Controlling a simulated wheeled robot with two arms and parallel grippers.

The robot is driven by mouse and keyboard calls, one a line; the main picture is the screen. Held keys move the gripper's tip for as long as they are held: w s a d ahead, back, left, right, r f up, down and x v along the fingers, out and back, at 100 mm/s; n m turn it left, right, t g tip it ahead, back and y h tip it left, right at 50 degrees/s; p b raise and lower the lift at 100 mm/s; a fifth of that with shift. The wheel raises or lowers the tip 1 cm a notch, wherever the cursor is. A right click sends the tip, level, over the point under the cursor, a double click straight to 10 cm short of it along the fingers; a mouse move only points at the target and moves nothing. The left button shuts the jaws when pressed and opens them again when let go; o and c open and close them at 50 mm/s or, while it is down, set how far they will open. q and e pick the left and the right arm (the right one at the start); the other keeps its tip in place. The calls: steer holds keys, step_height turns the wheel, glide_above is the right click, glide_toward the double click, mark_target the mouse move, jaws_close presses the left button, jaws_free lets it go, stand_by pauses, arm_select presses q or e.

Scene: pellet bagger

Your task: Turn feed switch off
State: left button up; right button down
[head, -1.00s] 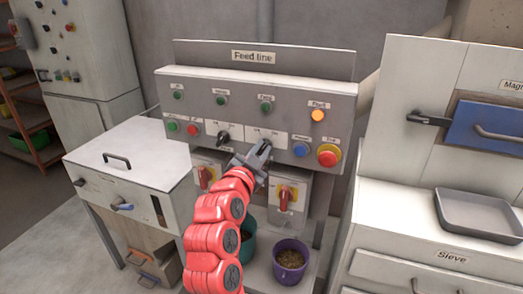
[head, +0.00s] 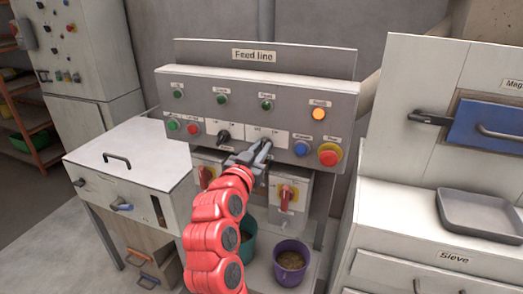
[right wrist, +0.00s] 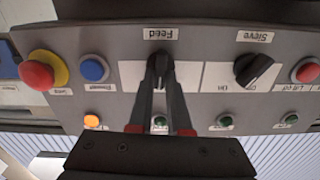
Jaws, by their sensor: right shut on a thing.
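The feed switch is a black rotary knob on a white plate in the panel labelled "Feed line" (head: 256,56). In the upside-down right wrist view the feed switch (right wrist: 158,66) sits below its "Feed" label, between my fingertips, its handle about in line with the fingers. My right gripper (head: 264,149) reaches the panel from below and is shut on this knob; its fingers also show in the right wrist view (right wrist: 160,88). The gripper hides much of the knob in the head view. My left gripper is not in view.
The sieve switch (right wrist: 257,68), another black knob, sits beside the feed switch, turned at a slant. A blue button (head: 301,148) and a red stop button (head: 329,155) are on the other side. An orange lamp (head: 319,114) is above. Red-handled switches (head: 287,196) are below the panel.

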steer(key=n, duration=0.2)
steer(key=shift+a+n+p, duration=0.1)
steer(key=shift+n+p, duration=0.2)
steer(key=shift+n, duration=0.1)
steer(key=shift+w+a+n+p, duration=0.1)
steer(key=shift+n+p, duration=0.65)
steer(key=shift+n, duration=1.35)
steer(key=shift+f, duration=0.1)
steer(key=c, duration=0.9)
jaws_free()
steer(key=shift+o, duration=0.2)
steer(key=b+v, duration=0.3)
steer(key=v, duration=1.4)
steer(key=shift+s, duration=0.25)
steer(key=shift+w+a, duration=0.1)
